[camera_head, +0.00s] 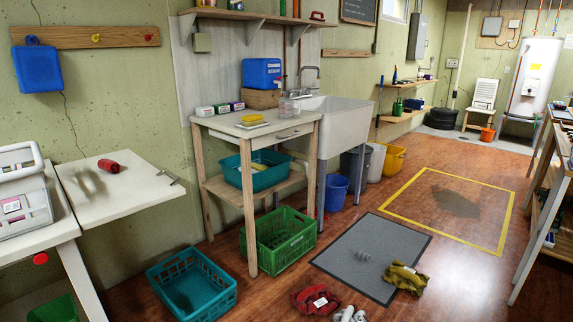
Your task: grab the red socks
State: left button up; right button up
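A small red rolled bundle (108,165), which may be the red socks, lies on the pale fold-out table top at the left. A crumpled red cloth item (314,300) with a white label lies on the floor at the bottom, in front of the grey mat. It could be gloves or socks; I cannot tell which. Neither of my grippers shows in the head view.
A teal basket (192,285) and green crate (278,240) stand on the floor. Yellow-green gloves (405,278) lie by the grey mat (365,255).

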aim_at(106, 165)
jog(key=u, duration=1.85)
jog(key=i+l+u, duration=0.2)
jog(key=l+u, duration=0.25)
jog(key=i+l+u, duration=0.1)
jog(key=l+u, duration=0.75)
jog(key=l, duration=0.15)
